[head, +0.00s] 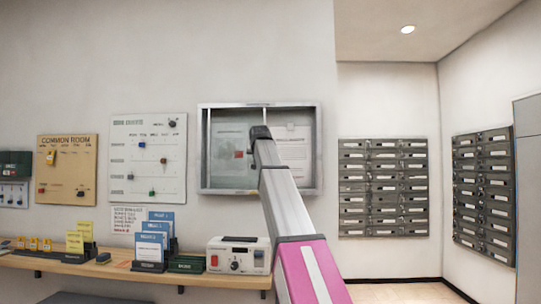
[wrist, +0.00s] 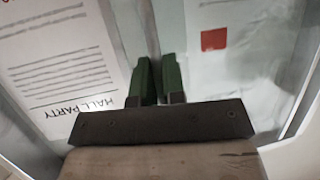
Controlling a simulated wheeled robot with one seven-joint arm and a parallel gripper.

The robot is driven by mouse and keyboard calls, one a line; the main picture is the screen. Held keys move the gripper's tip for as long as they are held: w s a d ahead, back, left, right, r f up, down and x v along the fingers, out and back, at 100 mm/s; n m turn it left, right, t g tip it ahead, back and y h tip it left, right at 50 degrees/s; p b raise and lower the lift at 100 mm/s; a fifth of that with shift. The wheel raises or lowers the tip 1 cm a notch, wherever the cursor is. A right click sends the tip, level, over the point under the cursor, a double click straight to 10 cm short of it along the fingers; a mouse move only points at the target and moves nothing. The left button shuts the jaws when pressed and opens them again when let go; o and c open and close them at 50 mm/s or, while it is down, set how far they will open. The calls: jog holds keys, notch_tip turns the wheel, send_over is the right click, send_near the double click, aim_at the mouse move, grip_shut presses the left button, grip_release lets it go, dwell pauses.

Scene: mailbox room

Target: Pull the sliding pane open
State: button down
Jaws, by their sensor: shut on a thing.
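A glass-fronted notice case (head: 318,150) with a grey metal frame hangs on the wall. Papers show through its two panes, which meet near the middle. The sliding pane's upright edge strip (wrist: 147,25) shows just beyond my fingertips in the wrist view. My gripper (head: 260,132) is at the middle of the case, in front of the seam. In the wrist view, my gripper (wrist: 157,65) has its two green fingers close together, shut on the narrow edge or pull of the pane. The exact grip is hidden between the fingers.
A shelf (head: 110,268) with card holders and a white device (head: 238,254) runs below and left of the case. Boards (head: 148,190) hang to its left. Dark mailboxes (head: 383,187) are on the walls to the right.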

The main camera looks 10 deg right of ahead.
jog(key=shift+w+a, duration=0.15)
jog(key=shift+a, duration=0.4)
jog(key=shift+w+a, duration=0.15)
jog(key=shift+a, duration=0.35)
jog(key=c, duration=1.2)
grip_release()
jog(key=shift+c, duration=0.2)
jog(key=shift+s, duration=0.1)
jog(key=d+v, duration=0.1)
jog(key=v, duration=0.9)
jog(key=shift+s+a+r, duration=0.15)
jog(key=shift+s+a, duration=0.15)
jog(key=shift+a, duration=0.2)
jog(key=shift+s, duration=0.1)
